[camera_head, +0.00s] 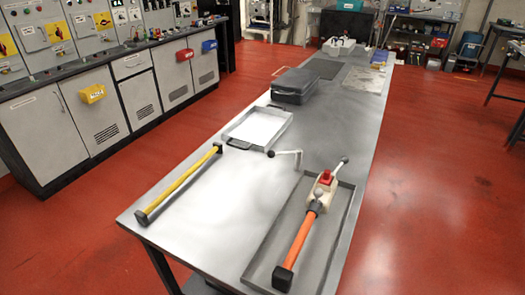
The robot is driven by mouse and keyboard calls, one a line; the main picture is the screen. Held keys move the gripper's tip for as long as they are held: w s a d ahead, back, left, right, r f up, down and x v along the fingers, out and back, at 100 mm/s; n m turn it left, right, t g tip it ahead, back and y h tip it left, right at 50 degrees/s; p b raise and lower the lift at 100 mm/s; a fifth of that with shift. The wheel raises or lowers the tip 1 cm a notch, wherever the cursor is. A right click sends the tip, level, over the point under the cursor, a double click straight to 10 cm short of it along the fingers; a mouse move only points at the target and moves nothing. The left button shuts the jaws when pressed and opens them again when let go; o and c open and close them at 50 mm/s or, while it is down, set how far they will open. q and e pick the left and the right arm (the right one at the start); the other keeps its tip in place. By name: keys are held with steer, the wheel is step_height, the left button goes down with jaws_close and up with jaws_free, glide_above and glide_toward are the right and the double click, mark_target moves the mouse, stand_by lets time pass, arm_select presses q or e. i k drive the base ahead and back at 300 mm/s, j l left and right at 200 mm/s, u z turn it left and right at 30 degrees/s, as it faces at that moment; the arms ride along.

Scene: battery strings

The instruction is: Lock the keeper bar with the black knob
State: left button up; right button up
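I cannot make out a keeper bar or a black knob for certain in the head view. A yellow bar (182,182) with black ends lies along the left edge of the steel table (338,158). An orange-handled tool (300,241) with a black end lies in a shallow grey tray (336,250) at the front right. Its far end has a beige body, a red block (325,177) and a light rod with a ball tip. Neither my left nor my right gripper is in view.
A bent white handle (288,153), an open tray with a white sheet (259,125) and a dark closed case (295,86) stand farther along the table. Grey control cabinets (85,113) line the left wall. The red floor (450,190) on the right is clear.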

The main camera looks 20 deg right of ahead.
mark_target(271, 154)
steer(key=i+j+z, duration=0.1)
steer(key=j, duration=0.25)
steer(key=i+j, duration=0.25)
steer(key=i+j+z, duration=0.15)
steer(key=j, duration=0.35)
